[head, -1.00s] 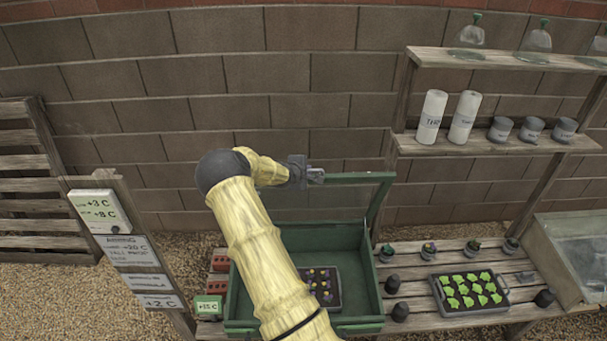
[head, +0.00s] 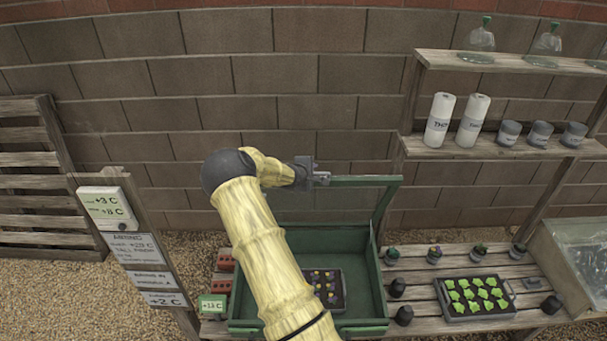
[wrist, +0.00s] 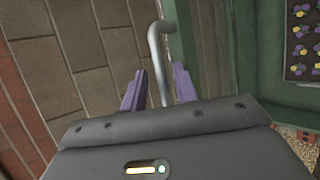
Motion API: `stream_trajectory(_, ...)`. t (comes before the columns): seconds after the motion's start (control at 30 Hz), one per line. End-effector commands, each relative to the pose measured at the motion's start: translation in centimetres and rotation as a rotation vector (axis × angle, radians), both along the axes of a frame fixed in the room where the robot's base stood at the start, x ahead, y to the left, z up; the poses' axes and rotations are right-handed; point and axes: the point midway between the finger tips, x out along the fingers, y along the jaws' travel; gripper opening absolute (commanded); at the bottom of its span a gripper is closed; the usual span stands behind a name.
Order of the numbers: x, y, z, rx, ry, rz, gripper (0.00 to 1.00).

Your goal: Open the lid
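The green-framed lid (head: 363,182) stands raised steeply above the back of the open green box (head: 367,270). In the head view my gripper (head: 322,178) is at the lid's upper edge. In the wrist view a bent grey handle (wrist: 161,45) passes between my gripper's two purple fingers (wrist: 158,88). The fingers are apart, with a gap beside the handle, most clearly on the left. Contact with the right finger cannot be told. My yellow arm hides part of the box and lid. A dark tray (head: 328,288) with yellow and purple flowers sits inside the box.
A block wall (head: 300,110) stands close behind. A sign post (head: 135,235) is on the left, with red bricks (head: 225,262) beside the box. Dark pots (head: 398,287) and a seedling tray (head: 476,318) are on the bench to the right. Shelves (head: 485,147) rise at the right.

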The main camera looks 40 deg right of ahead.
Motion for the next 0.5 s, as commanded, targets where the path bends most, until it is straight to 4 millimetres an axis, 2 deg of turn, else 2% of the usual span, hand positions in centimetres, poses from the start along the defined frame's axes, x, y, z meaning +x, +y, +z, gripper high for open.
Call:
stream_trajectory(0.17, -0.7, 1.8, 0.8, 0.001, 0.0, 0.003, 0.32)
stream_trajectory(0.5, -2.9, 6.2, 4.0, -0.002, -0.003, 0.005, 0.32)
